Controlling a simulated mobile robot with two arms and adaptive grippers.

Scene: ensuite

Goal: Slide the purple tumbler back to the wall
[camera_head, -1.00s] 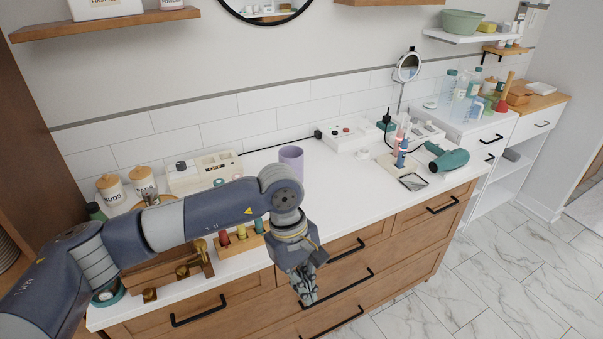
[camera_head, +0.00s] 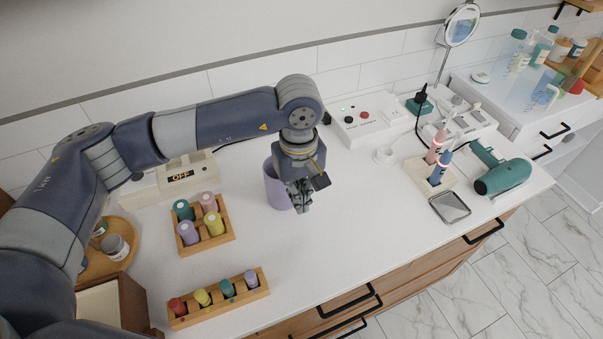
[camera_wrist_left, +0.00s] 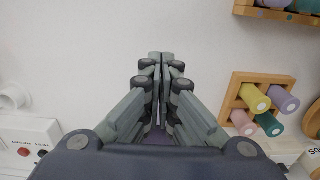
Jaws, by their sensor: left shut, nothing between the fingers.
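The purple tumbler (camera_head: 272,188) stands upright on the white counter (camera_head: 330,245), right of the block of rollers. My left gripper (camera_head: 303,208) points down just in front of it and to its right, covering part of it. Whether they touch I cannot tell. The fingers are shut and empty; they also show closed together in the left wrist view (camera_wrist_left: 161,60). There the tumbler is mostly hidden behind my gripper. The tiled wall (camera_head: 265,85) runs behind the counter. My right gripper is not in view.
A wooden block with several rollers (camera_head: 206,229) stands left of the tumbler, and a wooden rack (camera_head: 220,303) lies nearer the front. A white box with knobs (camera_head: 368,127) stands behind right. A teal hair dryer (camera_head: 503,176) is at the right. The front middle counter is clear.

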